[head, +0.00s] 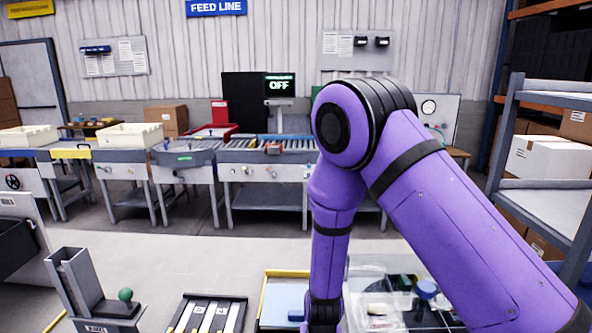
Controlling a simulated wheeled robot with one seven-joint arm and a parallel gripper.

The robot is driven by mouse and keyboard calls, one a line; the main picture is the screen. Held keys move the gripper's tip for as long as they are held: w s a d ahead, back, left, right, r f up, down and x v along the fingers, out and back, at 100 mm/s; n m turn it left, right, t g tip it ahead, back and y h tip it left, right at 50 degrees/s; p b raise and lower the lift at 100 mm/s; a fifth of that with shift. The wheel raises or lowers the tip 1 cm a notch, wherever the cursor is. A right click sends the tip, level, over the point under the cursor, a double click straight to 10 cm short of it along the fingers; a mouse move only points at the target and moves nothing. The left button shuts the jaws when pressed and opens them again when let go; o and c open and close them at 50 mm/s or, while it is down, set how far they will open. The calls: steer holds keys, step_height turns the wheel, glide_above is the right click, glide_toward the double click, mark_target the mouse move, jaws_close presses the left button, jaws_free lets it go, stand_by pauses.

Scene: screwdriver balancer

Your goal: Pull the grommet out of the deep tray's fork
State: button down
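My purple arm reaches down across the right half of the head view, and its lower end leaves the picture at the bottom edge. My gripper is out of view. I cannot make out a grommet or a fork. A tray with a yellow rim (266,288) and a blue piece in it stands at the bottom, partly hidden by my arm and cut off by the picture edge. To its right is a clear-sided container (362,268) with several small items, among them a blue round one (427,288). I cannot tell which is the deep tray.
A grey upright stand (75,285) is at the bottom left, near a green ball knob (125,295). A dark slotted rack (208,312) lies right of it. Shelving (550,190) stands at the right. A roller conveyor (262,147) runs along the back, with clear floor before it.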

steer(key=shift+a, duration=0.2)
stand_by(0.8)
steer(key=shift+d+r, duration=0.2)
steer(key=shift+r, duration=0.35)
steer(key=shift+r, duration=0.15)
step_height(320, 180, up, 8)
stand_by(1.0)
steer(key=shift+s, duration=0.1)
